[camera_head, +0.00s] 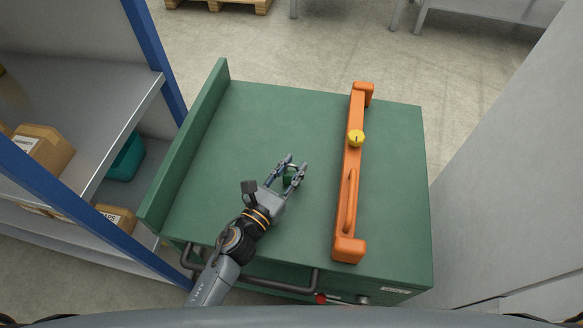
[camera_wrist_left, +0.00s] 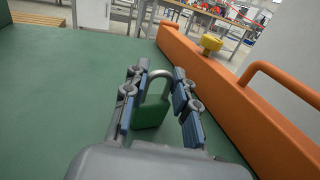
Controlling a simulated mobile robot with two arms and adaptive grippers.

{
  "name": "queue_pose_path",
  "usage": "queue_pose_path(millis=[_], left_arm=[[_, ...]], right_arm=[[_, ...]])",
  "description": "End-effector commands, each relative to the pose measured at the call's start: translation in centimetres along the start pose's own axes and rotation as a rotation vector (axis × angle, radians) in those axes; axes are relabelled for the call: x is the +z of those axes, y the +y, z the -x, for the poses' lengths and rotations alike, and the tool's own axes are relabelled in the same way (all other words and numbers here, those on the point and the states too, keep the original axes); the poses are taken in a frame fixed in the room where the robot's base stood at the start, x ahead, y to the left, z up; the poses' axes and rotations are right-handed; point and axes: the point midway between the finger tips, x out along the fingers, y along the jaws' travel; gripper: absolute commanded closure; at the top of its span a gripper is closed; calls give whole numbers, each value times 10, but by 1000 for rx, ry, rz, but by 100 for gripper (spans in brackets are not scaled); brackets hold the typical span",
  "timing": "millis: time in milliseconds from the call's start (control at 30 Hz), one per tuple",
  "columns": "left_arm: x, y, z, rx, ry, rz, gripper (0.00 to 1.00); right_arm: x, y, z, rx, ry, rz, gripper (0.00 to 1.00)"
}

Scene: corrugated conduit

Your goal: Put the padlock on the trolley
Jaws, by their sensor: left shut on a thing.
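The padlock has a green body and a grey shackle. In the left wrist view the padlock (camera_wrist_left: 151,112) stands upright between the fingers of my left gripper (camera_wrist_left: 158,100), shackle up. In the head view the padlock (camera_head: 288,179) is a small dark green shape between the fingertips of my left gripper (camera_head: 290,171). The gripper is shut on it, low over the green top of the trolley (camera_head: 270,120). I cannot tell whether the padlock touches the top. My right gripper is not in view.
An orange bar (camera_head: 349,190) with a handle and a yellow knob (camera_head: 356,137) lies along the trolley's right part. A shelf (camera_head: 90,95) with cardboard boxes (camera_head: 45,148) and a teal bin (camera_head: 126,158) stands at left. The trolley top behind the gripper is clear.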

Motion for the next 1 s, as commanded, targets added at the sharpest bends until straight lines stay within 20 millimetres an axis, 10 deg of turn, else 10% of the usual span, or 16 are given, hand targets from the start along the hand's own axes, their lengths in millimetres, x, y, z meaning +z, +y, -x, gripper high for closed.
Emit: queue_pose_path(millis=[67, 100, 200, 600, 1000], left_arm=[[-3, 0, 0, 0, -1, 0, 100], [-4, 0, 0, 0, 0, 0, 71], [-2, 0, 0, 0, 0, 0, 50], [4, 0, 0, 0, 0, 0, 50], [-4, 0, 81, 1, 3, 1, 50]], right_arm=[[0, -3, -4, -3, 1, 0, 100], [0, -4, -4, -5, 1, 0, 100], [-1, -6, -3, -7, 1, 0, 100], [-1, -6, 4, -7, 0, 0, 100], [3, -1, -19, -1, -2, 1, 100]])
